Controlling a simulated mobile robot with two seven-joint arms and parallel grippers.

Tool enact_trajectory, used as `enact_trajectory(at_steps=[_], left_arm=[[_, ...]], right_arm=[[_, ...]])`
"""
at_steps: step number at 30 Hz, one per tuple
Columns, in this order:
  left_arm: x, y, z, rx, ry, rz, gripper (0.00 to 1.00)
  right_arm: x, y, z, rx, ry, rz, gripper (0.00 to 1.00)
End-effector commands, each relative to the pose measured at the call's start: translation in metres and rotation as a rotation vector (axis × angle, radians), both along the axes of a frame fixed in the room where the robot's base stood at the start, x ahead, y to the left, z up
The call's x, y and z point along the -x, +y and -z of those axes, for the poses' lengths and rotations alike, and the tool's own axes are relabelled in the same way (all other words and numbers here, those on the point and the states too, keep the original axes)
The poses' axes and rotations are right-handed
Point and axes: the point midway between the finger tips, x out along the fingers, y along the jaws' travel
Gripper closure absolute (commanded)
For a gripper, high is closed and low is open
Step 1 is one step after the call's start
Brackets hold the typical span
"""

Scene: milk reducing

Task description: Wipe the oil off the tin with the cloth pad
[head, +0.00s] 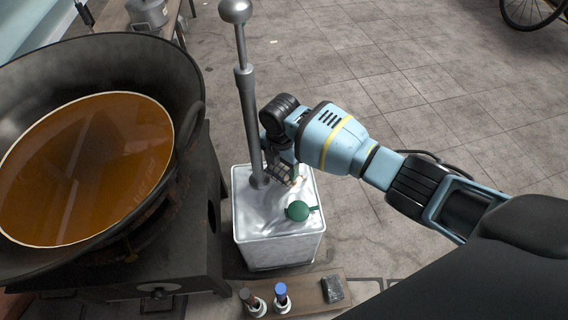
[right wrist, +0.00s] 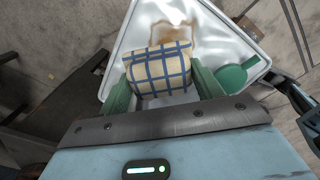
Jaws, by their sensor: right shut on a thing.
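The silvery tin (head: 275,250) stands on the floor right of the big pan, with a green cap (head: 300,211) on its top. My right gripper (head: 283,172) is over the tin's top. In the right wrist view its green fingers (right wrist: 158,85) are shut on the cloth pad (right wrist: 158,69), cream with blue checks. A brown oil smear (right wrist: 174,36) lies on the tin's white top (right wrist: 215,40) just beyond the pad. The pad is at or close above the surface; contact cannot be told. In the head view the pad is mostly hidden. My left gripper is out of view.
A tall metal rod (head: 249,120) with a ball end rises beside the gripper. The wide dark pan (head: 180,75) of amber oil (head: 85,165) fills the left. A low board (head: 310,297) with small bottles (head: 281,297) lies in front. Paved floor to the right is open.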

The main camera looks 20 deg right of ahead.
Motion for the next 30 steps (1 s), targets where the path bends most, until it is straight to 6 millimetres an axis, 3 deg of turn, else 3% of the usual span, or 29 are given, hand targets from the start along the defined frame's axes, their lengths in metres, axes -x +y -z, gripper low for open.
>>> enact_trajectory(at_steps=[8,22,30], left_arm=[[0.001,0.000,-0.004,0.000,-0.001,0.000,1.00],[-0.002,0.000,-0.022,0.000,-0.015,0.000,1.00],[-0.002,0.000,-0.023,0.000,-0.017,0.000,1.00]], right_arm=[[0.001,0.003,-0.003,-0.009,-0.001,-0.007,0.53],[0.010,-0.030,-0.006,-0.004,0.000,-0.002,0.53],[0.011,-0.035,-0.004,-0.005,-0.001,-0.004,0.53]])
